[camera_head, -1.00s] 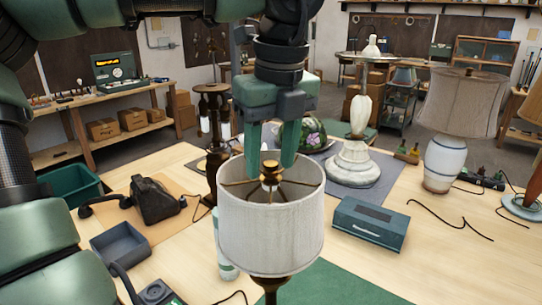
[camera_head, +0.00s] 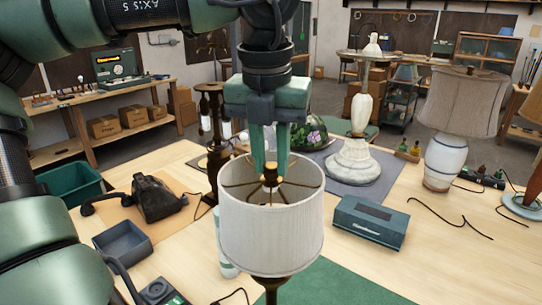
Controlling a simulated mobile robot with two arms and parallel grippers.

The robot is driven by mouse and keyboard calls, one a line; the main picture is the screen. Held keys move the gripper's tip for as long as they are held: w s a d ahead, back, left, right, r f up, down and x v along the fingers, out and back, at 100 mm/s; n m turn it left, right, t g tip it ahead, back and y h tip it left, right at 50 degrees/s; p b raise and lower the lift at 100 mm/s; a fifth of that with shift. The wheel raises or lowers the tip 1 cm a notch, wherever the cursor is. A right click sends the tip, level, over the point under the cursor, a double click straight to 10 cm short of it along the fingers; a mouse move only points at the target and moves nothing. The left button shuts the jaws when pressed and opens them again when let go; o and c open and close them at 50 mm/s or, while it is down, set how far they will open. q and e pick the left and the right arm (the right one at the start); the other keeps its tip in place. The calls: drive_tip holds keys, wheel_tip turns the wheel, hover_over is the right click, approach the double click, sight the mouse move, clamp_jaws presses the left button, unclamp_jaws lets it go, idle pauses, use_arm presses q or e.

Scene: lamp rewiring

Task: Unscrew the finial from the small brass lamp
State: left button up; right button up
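The small brass lamp stands at the front centre, with a brass stem (camera_head: 271,281) and a pale drum shade (camera_head: 270,236). Its brass finial (camera_head: 270,170) is at the top centre of the shade, where the thin spokes meet. My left gripper (camera_head: 270,168) points straight down over the shade opening. Its two green fingers reach down to the finial, one on each side, and look closed against it. The lamp is upright; its base is out of the picture. My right gripper is not in view.
A teal box (camera_head: 370,222) stands right of the shade. A dark brass candlestick-like lamp (camera_head: 211,150) stands close behind left. A white lamp (camera_head: 355,160) and a large shaded lamp (camera_head: 445,160) stand behind right. A grey tray (camera_head: 122,243) and black telephone-like object (camera_head: 157,198) lie left.

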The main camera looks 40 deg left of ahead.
sight(270, 163)
use_arm(q)
clamp_jaws()
drive_tip(key=shift+a+f+n+b, duration=0.1)
drive_tip(key=shift+f+n+b, duration=0.05)
drive_tip(key=shift+n+b, duration=0.25)
drive_tip(key=n+b, duration=0.1)
drive_tip(key=n, duration=0.1)
drive_tip(key=n+b, duration=0.1)
drive_tip(key=n, duration=0.1)
drive_tip(key=shift+f+g+y, duration=0.1)
drive_tip(key=shift+g+y, duration=0.2)
drive_tip(key=shift+r+n, duration=0.3)
drive_tip(key=shift+n, duration=0.2)
drive_tip(key=shift+d, duration=0.3)
drive_tip(key=shift+a+r+p, duration=0.4)
drive_tip(key=shift+r+p, duration=0.15)
drive_tip(key=shift+p, duration=0.1)
drive_tip(key=shift+r, duration=0.2)
drive_tip(key=shift+d+r+p, duration=0.25)
drive_tip(key=shift+r+p, duration=0.15)
drive_tip(key=shift+p, duration=0.05)
drive_tip(key=shift+a+r+p, duration=0.1)
drive_tip(key=shift+r+p, duration=0.35)
drive_tip(key=shift+r, duration=0.1)
